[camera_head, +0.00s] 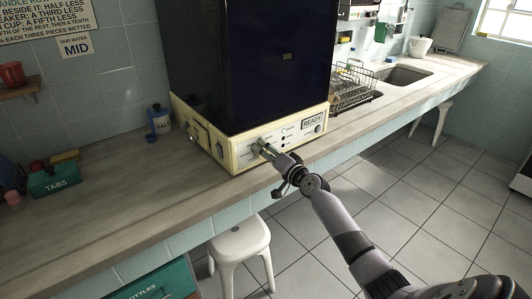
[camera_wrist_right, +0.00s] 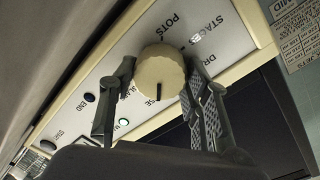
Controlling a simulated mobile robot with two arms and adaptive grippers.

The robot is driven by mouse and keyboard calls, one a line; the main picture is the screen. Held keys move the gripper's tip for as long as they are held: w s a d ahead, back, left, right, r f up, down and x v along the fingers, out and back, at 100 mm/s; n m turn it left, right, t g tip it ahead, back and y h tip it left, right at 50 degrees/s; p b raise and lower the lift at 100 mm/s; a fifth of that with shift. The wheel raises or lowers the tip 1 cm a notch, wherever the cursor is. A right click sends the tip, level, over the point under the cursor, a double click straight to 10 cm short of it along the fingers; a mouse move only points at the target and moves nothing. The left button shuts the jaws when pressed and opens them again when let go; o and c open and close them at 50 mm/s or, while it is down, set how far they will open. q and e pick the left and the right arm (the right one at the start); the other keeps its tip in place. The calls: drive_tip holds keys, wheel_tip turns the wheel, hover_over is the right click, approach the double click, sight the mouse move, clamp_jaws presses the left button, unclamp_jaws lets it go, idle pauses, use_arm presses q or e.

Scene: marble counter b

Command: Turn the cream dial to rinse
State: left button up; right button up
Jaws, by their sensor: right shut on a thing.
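The cream dial (camera_wrist_right: 160,72) sits on the front panel of a cream-framed dark machine (camera_head: 250,60). My right gripper (camera_head: 265,149) reaches this panel from the front, and hides most of the dial in the head view. In the wrist view the right gripper (camera_wrist_right: 160,68) has one finger on each side of the dial and is shut on it. The dial's dark pointer line faces the bottom of that view, beside a partly hidden label ending in "SE". "POTS", "STACKS" and a label starting "DR" are printed around it. My left gripper is not in view.
The panel has a "READY" display (camera_head: 312,122), small buttons and a lit green lamp (camera_wrist_right: 123,122). A salt bottle (camera_head: 159,119) and a green tabs box (camera_head: 54,179) stand on the counter to the left. A dish rack (camera_head: 353,88) stands right of the machine. A white stool (camera_head: 240,243) is below.

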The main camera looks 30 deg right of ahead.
idle(0.3)
drive_tip(key=o, duration=1.2)
drive_tip(key=shift+c, duration=0.2)
drive_tip(key=shift+s, duration=0.15)
drive_tip(key=s, duration=1.1)
drive_tip(key=shift+s+d+r, duration=0.2)
drive_tip(key=shift+s+d, duration=0.1)
drive_tip(key=shift+s, duration=0.1)
